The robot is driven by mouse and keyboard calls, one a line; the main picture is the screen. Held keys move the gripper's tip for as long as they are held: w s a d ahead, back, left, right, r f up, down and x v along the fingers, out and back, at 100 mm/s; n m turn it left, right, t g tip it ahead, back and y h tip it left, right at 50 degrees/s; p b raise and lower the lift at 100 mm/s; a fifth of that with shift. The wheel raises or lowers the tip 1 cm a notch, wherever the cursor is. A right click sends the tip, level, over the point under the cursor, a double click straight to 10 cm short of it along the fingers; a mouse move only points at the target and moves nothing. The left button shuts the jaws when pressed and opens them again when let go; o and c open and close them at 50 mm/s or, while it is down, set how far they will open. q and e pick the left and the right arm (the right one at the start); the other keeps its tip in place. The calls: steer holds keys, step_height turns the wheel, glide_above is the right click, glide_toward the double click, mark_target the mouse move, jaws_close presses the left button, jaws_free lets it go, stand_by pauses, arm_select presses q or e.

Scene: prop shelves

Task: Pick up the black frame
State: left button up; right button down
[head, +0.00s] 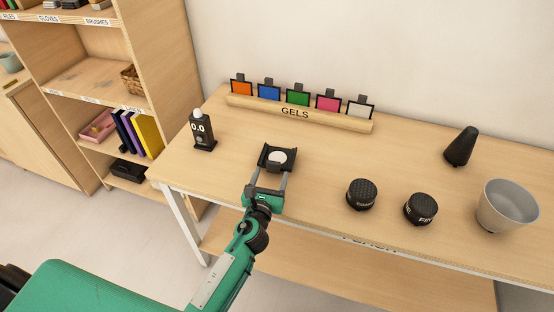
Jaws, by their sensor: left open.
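A low black frame-like holder (265,153) with raised sides lies on the table, left of the middle. A white round disc (278,157) shows inside it. My left gripper (271,175) reaches in over the table's front edge, with its two fingers apart at the near side of the holder. The fingers are open and hold nothing that I can see. I cannot tell whether the fingertips touch the holder. My right gripper is out of view.
A black device reading 0.0 (203,133) stands left of the holder. A wooden GELS rack (312,117) with several black-framed colour squares is behind. Two black knobs (361,194), a black cone (460,147) and a grey bowl (508,206) stand to the right.

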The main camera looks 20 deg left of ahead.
mark_target(273, 166)
arm_select(q)
steer(key=shift+w, duration=0.5)
steer(key=w, duration=0.3)
steer(key=shift+w+a+f, duration=0.3)
steer(key=shift+a, duration=0.05)
steer(key=shift+w, duration=0.5)
steer(key=shift+c, duration=1)
steer(key=c, duration=1.1)
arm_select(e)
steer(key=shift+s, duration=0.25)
